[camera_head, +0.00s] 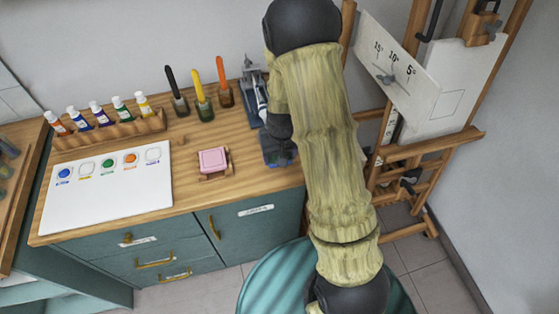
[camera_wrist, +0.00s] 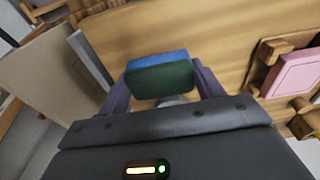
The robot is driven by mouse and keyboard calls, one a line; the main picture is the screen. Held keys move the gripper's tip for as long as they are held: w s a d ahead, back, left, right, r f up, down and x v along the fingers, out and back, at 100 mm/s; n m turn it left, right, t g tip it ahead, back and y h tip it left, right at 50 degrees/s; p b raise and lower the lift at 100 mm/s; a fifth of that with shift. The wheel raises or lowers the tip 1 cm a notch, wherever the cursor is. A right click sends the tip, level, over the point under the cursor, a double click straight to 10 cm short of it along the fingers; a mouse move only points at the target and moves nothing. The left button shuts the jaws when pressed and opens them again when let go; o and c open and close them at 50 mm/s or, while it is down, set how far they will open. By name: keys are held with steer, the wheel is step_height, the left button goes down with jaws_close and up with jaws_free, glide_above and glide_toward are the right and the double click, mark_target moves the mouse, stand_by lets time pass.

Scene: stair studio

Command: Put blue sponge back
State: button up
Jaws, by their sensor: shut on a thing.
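My gripper (camera_wrist: 162,82) is shut on the blue sponge (camera_wrist: 158,59), which has a dark green face towards the wrist camera. One finger is on each side of it. In the head view my gripper (camera_head: 278,155) is low over the right end of the wooden counter, and my arm covers part of it. The sponge is hardly visible there. Whether the sponge touches the counter I cannot tell. A pink block (camera_head: 213,160) sits in a small wooden holder (camera_head: 214,176) to the left of my gripper. The block also shows at the right of the wrist view (camera_wrist: 294,72).
Behind are several brushes in pots (camera_head: 201,100) and a grey metal device (camera_head: 252,88). A paint rack (camera_head: 110,130) and white palette sheet (camera_head: 108,195) are at left. An easel (camera_head: 430,150) stands close at right. Bare counter (camera_head: 250,182) lies between the holder and my gripper.

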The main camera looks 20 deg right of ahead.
steer(key=shift+f, duration=1.5)
steer(key=shift+f, duration=0.15)
steer(key=o, duration=0.9)
steer(key=shift+o, duration=0.2)
steer(key=shift+r, duration=0.7)
steer(key=r, duration=0.3)
steer(key=s+r, duration=0.1)
steer(key=r, duration=0.7)
steer(key=shift+s, duration=0.25)
steer(key=shift+f, duration=0.1)
